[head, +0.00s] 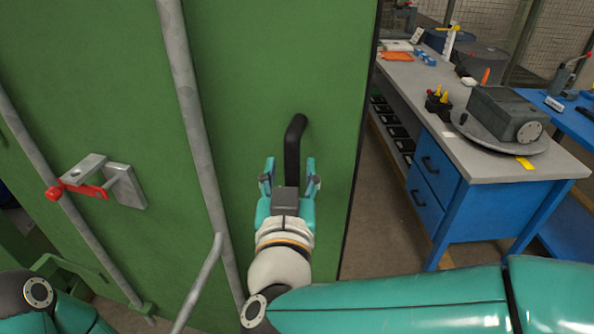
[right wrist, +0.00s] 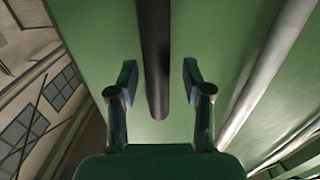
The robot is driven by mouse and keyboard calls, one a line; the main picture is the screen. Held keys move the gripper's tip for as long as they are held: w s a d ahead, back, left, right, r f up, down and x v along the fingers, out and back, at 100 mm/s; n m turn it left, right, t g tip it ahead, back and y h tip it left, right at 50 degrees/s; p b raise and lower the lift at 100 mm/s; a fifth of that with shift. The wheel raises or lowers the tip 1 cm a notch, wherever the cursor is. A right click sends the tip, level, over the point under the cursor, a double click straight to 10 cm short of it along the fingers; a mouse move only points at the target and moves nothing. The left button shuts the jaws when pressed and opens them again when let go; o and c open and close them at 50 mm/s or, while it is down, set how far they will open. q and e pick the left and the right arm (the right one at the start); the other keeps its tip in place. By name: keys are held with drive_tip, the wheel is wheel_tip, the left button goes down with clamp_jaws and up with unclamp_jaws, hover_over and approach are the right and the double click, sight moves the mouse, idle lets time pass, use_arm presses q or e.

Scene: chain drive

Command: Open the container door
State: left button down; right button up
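The green container door (head: 272,62) fills the left and middle of the head view and looks shut. A black bar handle (head: 293,143) stands on it near its right edge. My right gripper (head: 289,178) is open at the lower part of this handle. In the right wrist view the handle (right wrist: 154,60) runs between the two open fingers (right wrist: 158,80), with a gap visible on each side. A grey latch with a red lever (head: 90,190) sits further left on the door. The fingers of my left gripper are not in view; only part of my left arm shows at bottom left.
Grey vertical lock rods (head: 187,90) run down the door, and a slanted grey bar (head: 199,283) stands low in front. A workbench with blue drawers (head: 440,195) stands at right, with a grey machine (head: 507,114) on it. Floor shows between door and bench.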

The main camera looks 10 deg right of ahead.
drive_tip(key=shift+s, duration=0.1)
drive_tip(key=shift+s+a, duration=0.15)
drive_tip(key=shift+s, duration=0.1)
drive_tip(key=v, duration=0.6)
drive_tip(key=shift+s, duration=0.35)
drive_tip(key=shift+f, duration=0.1)
drive_tip(key=shift+x, duration=3.8)
